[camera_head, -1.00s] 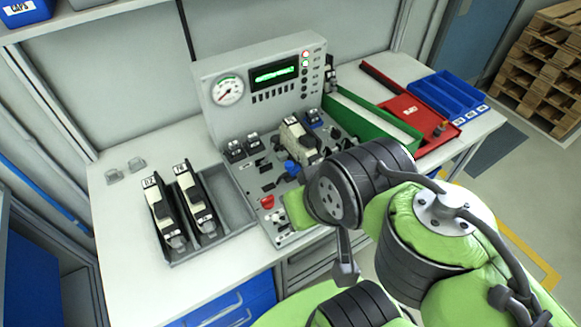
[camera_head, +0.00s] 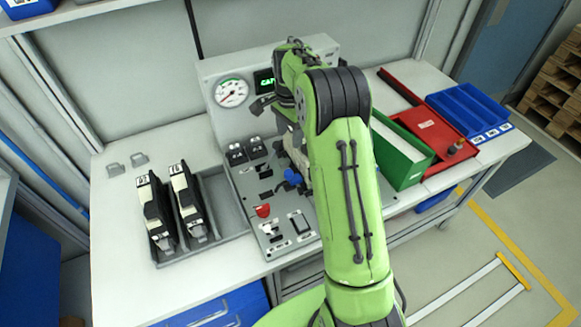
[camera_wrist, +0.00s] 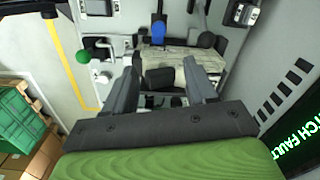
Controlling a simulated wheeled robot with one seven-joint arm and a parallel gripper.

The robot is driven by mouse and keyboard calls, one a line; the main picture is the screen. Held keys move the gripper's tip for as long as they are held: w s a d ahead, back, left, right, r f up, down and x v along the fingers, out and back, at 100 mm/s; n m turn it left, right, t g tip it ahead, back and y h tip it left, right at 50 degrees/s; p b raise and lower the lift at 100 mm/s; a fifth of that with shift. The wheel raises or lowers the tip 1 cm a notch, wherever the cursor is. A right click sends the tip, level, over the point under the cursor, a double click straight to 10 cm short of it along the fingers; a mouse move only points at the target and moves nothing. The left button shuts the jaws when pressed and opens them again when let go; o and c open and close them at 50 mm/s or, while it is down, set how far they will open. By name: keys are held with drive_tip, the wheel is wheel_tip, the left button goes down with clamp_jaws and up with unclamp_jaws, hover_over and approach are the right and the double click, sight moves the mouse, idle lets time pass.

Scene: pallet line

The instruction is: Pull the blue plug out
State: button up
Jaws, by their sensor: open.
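A blue piece (camera_head: 293,175), seemingly the plug, shows on the sloped control panel (camera_head: 244,184) in front of the off-white module, partly covered by my arm. In the wrist view a blue, rounded piece (camera_wrist: 158,32) stands above the off-white module (camera_wrist: 205,62); I cannot tell whether it is the same piece. My gripper (camera_wrist: 160,76) is open, its two grey fingers apart and pointing towards the module, with nothing held. The blue piece lies beyond the fingertips, apart from them. In the head view my arm hides most of the module and part of the display.
A gauge (camera_head: 231,92) and a red button (camera_head: 263,210) are on the panel unit. Two black modules stand in a grey tray (camera_head: 216,195) at left. A green bin (camera_head: 402,153), red tray (camera_head: 437,133) and blue bins (camera_head: 468,112) stand at right. A green knob (camera_wrist: 83,57) is near the left finger.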

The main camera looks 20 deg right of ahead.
sight(290, 172)
wheel_tip(290, 172, down, 15)
drive_tip(key=shift+s+a+f, duration=0.1)
drive_tip(key=shift+f, duration=0.05)
clamp_jaws()
idle(0.4)
